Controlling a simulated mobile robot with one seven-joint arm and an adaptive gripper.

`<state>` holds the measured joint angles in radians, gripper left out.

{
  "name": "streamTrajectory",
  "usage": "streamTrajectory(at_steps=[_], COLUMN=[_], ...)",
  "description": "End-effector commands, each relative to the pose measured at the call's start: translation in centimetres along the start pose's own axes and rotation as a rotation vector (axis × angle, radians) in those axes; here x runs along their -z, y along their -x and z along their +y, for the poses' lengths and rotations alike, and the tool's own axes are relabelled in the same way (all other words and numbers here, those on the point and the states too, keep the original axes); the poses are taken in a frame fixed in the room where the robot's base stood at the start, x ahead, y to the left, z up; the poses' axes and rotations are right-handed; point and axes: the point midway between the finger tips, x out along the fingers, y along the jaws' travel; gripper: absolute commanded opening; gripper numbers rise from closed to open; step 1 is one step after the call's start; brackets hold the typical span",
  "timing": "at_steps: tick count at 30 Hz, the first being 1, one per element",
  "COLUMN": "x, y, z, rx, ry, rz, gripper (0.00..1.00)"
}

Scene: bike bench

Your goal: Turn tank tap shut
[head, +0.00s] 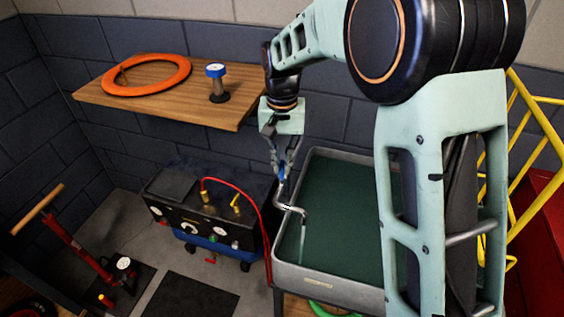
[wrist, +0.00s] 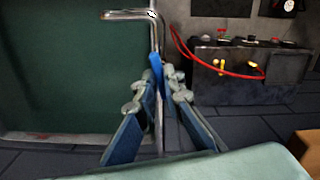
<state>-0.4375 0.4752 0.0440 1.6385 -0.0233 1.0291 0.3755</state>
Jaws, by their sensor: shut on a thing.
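The tank (head: 287,274) is a grey-rimmed basin with a dark green inside, right of centre in the head view. Its tap has a bent metal spout (head: 296,210) over the left part of the basin; the spout also shows at the top of the wrist view (wrist: 125,14). A thin pale line hangs below the spout's end. The tap's blue handle (wrist: 156,66) stands between my fingertips. My gripper (head: 281,166) is shut on this handle, fingers pointing down in the head view; it also shows in the wrist view (wrist: 165,80). The fingers partly hide the handle.
A black machine (head: 200,215) with a red hose (head: 250,198) stands left of the tank. A wooden shelf (head: 150,88) above holds an orange ring (head: 112,84) and a blue-topped gauge (head: 217,85). A red floor pump (head: 85,250) stands at left. A yellow frame (head: 520,110) is at right.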

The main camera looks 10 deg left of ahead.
Motion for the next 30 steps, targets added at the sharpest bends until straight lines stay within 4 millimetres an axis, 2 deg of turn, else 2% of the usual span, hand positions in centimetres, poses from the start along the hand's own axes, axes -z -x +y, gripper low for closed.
streamTrajectory(at_steps=[12,30], x=[0.12,0.14], y=[0.15,0.14], z=[-0.02,-0.03], rx=[0.001,0.002], ry=[-0.228,-0.278], rz=[0.004,0.004], gripper=[0.0,0.0])
